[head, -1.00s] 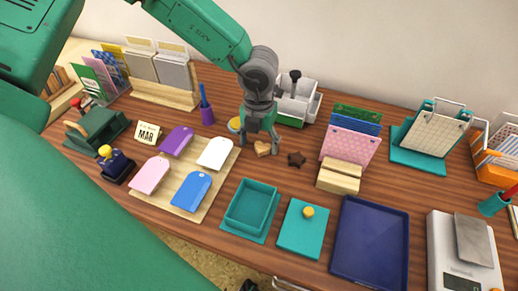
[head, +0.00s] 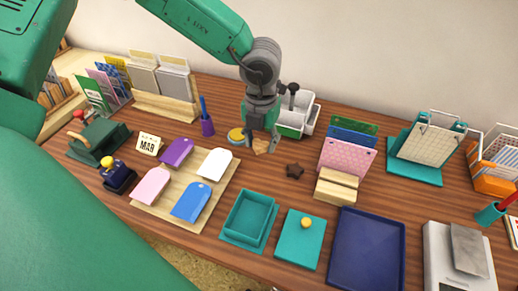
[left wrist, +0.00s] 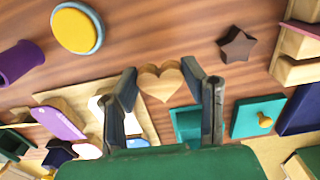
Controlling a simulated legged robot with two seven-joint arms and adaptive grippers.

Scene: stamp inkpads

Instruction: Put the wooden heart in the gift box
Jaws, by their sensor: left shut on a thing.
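The wooden heart (left wrist: 160,84) is light brown and sits between the fingers of my left gripper (left wrist: 160,69), which is shut on it. In the head view my left gripper (head: 262,143) is behind the gift box, near the back of the table, and the heart (head: 261,148) shows small between its fingertips. The gift box (head: 250,217) is an open, empty teal tray-shaped box at the front middle. Its likely lid (head: 300,238), teal with a yellow knob, lies flat to its right. My right gripper is not in view.
A dark wooden star (head: 295,170) lies right of my left gripper. A board with coloured tags (head: 210,208) is left of the box. A navy tray (head: 368,250) and a card holder (head: 336,188) stand to the right. A round yellow-topped tin (head: 236,135) is close by.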

